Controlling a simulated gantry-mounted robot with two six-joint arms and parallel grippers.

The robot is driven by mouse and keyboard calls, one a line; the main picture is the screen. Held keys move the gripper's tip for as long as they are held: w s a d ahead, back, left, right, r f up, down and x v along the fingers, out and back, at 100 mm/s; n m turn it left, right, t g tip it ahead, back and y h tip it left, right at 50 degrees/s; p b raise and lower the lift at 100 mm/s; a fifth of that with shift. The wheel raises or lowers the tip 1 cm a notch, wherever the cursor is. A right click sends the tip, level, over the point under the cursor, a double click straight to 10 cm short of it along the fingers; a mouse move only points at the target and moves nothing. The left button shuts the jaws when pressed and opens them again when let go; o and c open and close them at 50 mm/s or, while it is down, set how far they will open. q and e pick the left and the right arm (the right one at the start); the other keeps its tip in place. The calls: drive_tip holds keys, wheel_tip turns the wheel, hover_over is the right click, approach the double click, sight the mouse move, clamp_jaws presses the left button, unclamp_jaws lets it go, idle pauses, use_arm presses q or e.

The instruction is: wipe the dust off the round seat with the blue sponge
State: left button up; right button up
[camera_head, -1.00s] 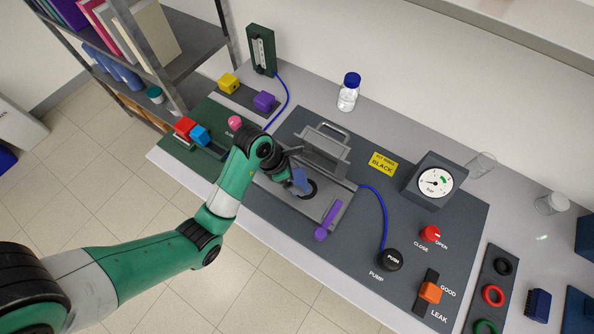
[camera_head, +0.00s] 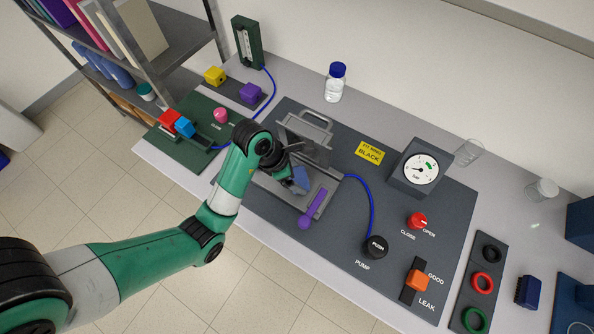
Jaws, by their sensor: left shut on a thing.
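My left gripper (camera_head: 289,176) is shut on the blue sponge (camera_head: 300,179) and holds it over the grey rig block (camera_head: 320,188). The round seat is hidden behind the sponge and gripper, so I cannot see its dust or be sure that the sponge touches it. The hinged grey lid (camera_head: 303,142) with its handle stands open behind the gripper. A purple lever (camera_head: 314,208) lies at the front right of the block. My right gripper is not in view.
A gauge (camera_head: 420,170), a red valve knob (camera_head: 417,221), a black pump button (camera_head: 375,247) and an orange switch (camera_head: 417,281) stand to the right. A rack of coloured rings (camera_head: 482,282) is at far right. A bottle (camera_head: 335,84) stands behind.

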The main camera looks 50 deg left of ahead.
use_arm(q)
drive_tip(key=shift+w+d+f, duration=0.1)
drive_tip(key=shift+d+f, duration=0.05)
drive_tip(key=shift+d, duration=0.2)
wheel_tip(320, 180, up, 4)
drive_tip(key=shift+d+f+p, duration=0.15)
drive_tip(key=shift+f+p, duration=0.05)
drive_tip(key=shift+p, duration=1.05)
wheel_tip(320, 180, up, 5)
drive_tip(key=p, duration=0.4)
drive_tip(key=shift+f+p, duration=0.1)
drive_tip(key=shift+p, duration=0.25)
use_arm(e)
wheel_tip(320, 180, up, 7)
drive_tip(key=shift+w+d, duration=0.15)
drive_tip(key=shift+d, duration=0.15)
